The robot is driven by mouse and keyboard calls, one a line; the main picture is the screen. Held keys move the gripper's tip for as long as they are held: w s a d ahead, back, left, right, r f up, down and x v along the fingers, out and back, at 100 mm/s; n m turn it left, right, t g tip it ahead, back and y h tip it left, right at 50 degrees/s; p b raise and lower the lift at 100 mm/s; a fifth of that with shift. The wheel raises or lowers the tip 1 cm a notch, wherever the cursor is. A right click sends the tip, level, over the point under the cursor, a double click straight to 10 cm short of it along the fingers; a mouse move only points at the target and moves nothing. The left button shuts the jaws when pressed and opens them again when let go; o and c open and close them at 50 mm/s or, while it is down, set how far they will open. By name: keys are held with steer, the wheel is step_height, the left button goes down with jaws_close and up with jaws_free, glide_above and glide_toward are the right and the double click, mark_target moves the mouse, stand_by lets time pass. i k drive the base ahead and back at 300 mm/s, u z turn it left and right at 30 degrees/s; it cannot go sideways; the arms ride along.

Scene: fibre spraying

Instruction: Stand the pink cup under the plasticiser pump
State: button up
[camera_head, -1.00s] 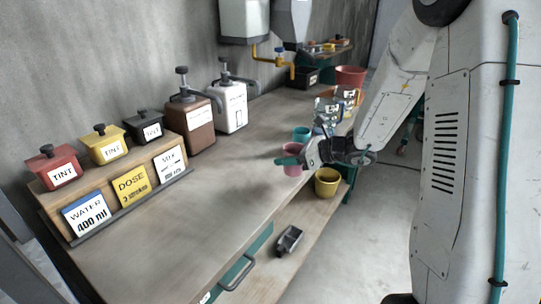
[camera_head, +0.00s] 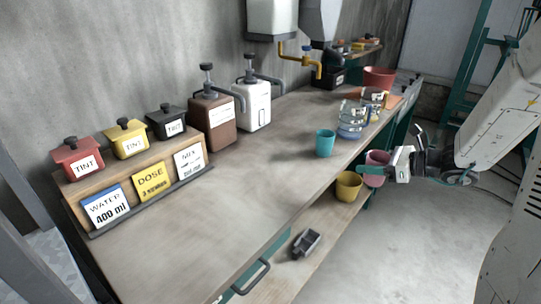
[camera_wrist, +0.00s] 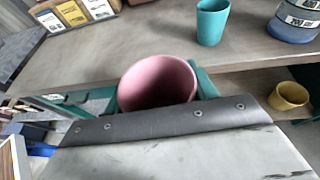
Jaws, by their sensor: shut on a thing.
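My gripper (camera_head: 388,171) is shut on the pink cup (camera_head: 376,158), out past the bench's front edge at the right of the head view. In the wrist view the pink cup (camera_wrist: 157,82) shows its open mouth, with teal finger parts at both sides; its lower part is hidden. Two pump dispensers stand at the back of the bench by the wall: a brown one (camera_head: 212,120) and a white one (camera_head: 252,107). Their labels are too small to read, so I cannot tell which is the plasticiser pump.
A teal cup (camera_head: 325,143) and glass jugs (camera_head: 352,122) stand on the bench (camera_head: 240,185). A yellow cup (camera_head: 348,186) is on the lower shelf. Tint pots and cards (camera_head: 152,181) fill the left. Bench before the pumps is clear.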

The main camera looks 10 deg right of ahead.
mark_target(246, 158)
steer(key=z, duration=1.6)
steer(key=i, duration=0.55)
steer(key=u, duration=1.8)
steer(key=i, duration=0.3)
steer(key=u, duration=0.1)
